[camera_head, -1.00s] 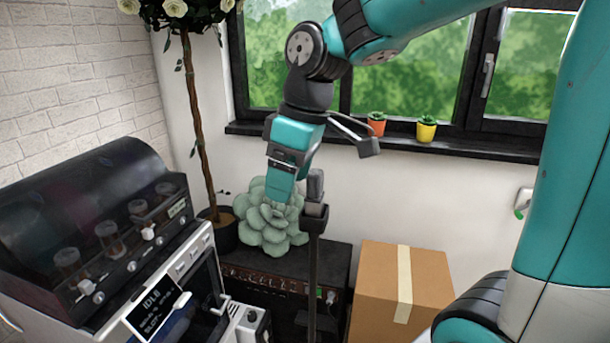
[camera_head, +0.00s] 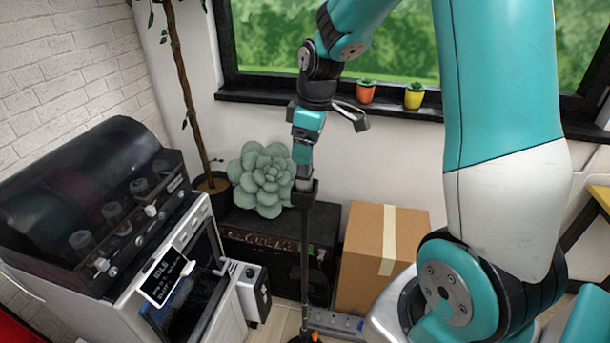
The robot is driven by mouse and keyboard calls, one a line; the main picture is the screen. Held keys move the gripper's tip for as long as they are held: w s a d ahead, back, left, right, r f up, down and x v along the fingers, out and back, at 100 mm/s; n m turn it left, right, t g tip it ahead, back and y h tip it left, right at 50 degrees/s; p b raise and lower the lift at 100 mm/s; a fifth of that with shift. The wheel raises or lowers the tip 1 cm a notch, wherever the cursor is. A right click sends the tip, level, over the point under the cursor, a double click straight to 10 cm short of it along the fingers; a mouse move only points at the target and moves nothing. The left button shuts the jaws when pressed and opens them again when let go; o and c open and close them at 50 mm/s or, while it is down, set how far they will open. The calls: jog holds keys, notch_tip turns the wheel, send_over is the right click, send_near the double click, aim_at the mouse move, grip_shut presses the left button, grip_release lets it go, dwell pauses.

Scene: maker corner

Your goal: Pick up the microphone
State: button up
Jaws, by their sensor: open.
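The microphone (camera_head: 304,173) is mostly hidden. Only a small grey part of it shows, just above the dark holder (camera_head: 303,193) at the top of a thin upright black stand (camera_head: 305,245). My gripper (camera_head: 302,158) points down from above, right at the microphone, and its teal finger covers the upper part. The jaws are open. I cannot tell whether the microphone lies between the fingers or behind them, or whether they touch it.
A pale green succulent (camera_head: 262,178) stands close behind on a black amplifier (camera_head: 240,225). A taped cardboard box (camera_head: 360,270) is to the right. A dark-hooded machine (camera_head: 95,215) fills the left. Small potted plants (camera_head: 366,92) line the windowsill.

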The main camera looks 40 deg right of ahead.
aim_at(304, 175)
jog(key=shift+w+a+f+p, duration=0.15)
jog(key=shift+f+p, duration=0.45)
jog(key=shift+f, duration=0.75)
jog(key=shift+w+a+f+p, duration=0.15)
jog(key=shift+f+p, duration=0.45)
jog(key=shift+f, duration=0.7)
jog(key=shift+w+d, duration=0.1)
jog(key=c, duration=1.2)
jog(key=shift+r, duration=0.15)
jog(key=shift+c, duration=0.2)
